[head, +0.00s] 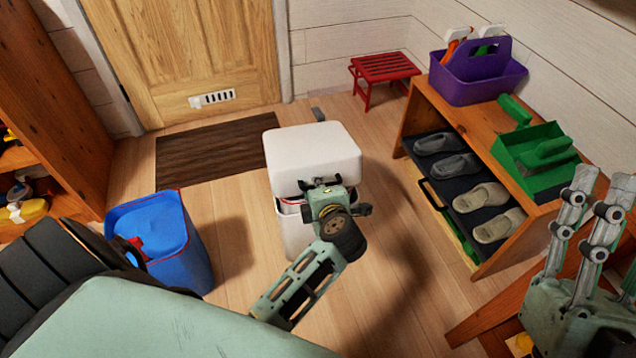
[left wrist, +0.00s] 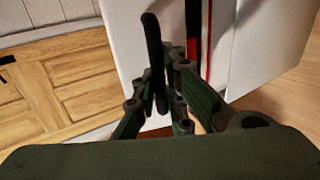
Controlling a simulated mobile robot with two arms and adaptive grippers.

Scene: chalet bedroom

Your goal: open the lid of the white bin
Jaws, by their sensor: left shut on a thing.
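The white bin (head: 294,236) stands on the floor in the middle of the head view. Its white lid (head: 312,150) sits over the body, with a dark gap and red trim between them at the front. In the left wrist view my left gripper (left wrist: 172,75) is close against the bin, and the white panels meet at a dark and red strip. The exact contact is partly hidden by the fingers. My right gripper (head: 590,215) is at the right, fingers apart, empty and away from the bin.
A red stool (head: 383,67) and dark mat (head: 205,155) lie behind. Floor shows between the bins.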

